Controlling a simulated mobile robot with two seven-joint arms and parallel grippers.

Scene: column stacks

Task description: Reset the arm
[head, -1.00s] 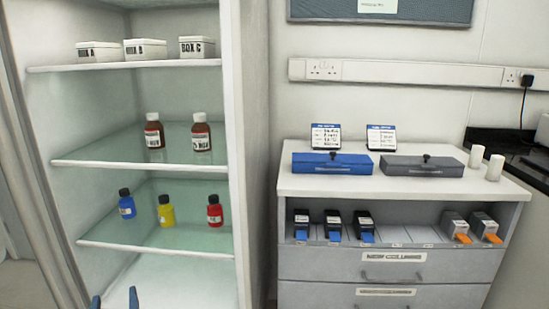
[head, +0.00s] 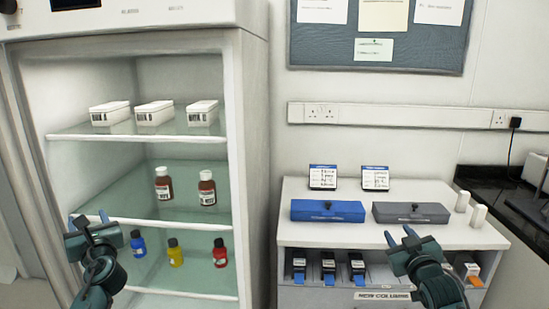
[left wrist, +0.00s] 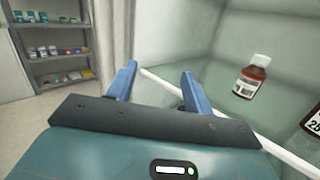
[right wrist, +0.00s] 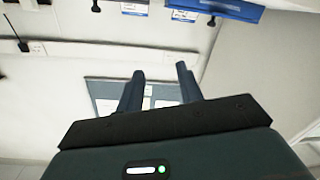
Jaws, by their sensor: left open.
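My left gripper (head: 90,220) is raised in front of the left edge of the open cabinet. In the left wrist view its two blue fingers (left wrist: 158,82) stand apart with nothing between them. My right gripper (head: 399,235) is raised in front of the drawer unit's top. In the right wrist view its dark fingers (right wrist: 158,82) are apart and empty. Both arms come in from the lower part of the head view.
The cabinet holds three white boxes (head: 154,113), two brown bottles (head: 207,188) and blue, yellow and red bottles (head: 175,252). A blue case (head: 327,211) and a grey case (head: 411,213) lie on the drawer unit (head: 300,235). Columns (head: 328,265) stand below.

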